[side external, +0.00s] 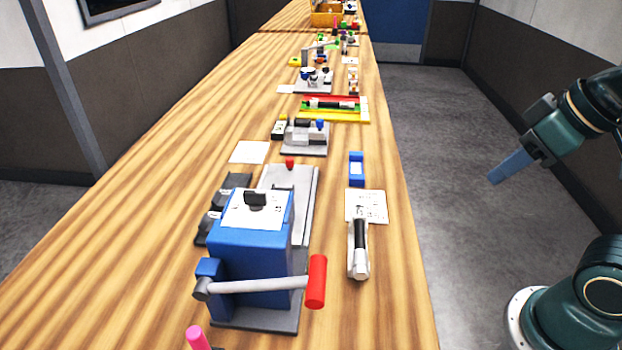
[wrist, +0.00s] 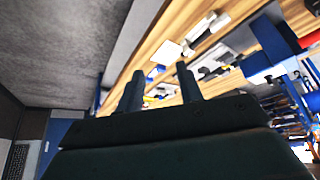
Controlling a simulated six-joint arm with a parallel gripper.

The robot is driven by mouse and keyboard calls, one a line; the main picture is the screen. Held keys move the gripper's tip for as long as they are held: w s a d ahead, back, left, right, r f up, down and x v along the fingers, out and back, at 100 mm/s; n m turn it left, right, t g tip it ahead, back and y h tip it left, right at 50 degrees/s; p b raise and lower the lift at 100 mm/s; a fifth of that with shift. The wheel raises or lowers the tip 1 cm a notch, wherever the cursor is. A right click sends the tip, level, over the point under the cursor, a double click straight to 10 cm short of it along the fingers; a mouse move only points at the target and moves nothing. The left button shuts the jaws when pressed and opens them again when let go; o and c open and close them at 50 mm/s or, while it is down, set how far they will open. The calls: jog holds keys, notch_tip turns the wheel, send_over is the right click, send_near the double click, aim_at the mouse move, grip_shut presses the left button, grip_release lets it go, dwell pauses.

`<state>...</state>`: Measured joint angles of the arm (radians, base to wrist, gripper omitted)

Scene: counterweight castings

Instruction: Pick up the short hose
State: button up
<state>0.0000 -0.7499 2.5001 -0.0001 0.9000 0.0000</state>
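I cannot pick out a short hose for certain. A dark and silver cylinder (side external: 359,245) lies in a narrow light holder near the bench's right edge. Another dark rod (side external: 332,105) lies across a red, green and yellow tray (side external: 346,116) farther back. Both are too small to identify. My gripper (side external: 497,178) hangs off the bench's right side, above the floor, apart from everything. In the wrist view its two dark fingers (wrist: 160,85) stand apart with nothing between them, so it is open.
A blue press (side external: 250,252) with a red-handled lever (side external: 317,282) stands at the near end of the wooden bench (side external: 120,255). A blue block (side external: 356,169) and a printed sheet (side external: 371,205) lie near the right edge. Several fixtures stand farther back. The bench's left side is clear.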

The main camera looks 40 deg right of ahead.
jog(key=shift+o, duration=0.8)
jog(key=n+g, duration=0.6)
jog(key=n, duration=2.1)
send_over(360, 233)
jog(key=shift+f, duration=2.5)
jog(key=shift+f, duration=4.35)
jog(key=shift+f, duration=0.1)
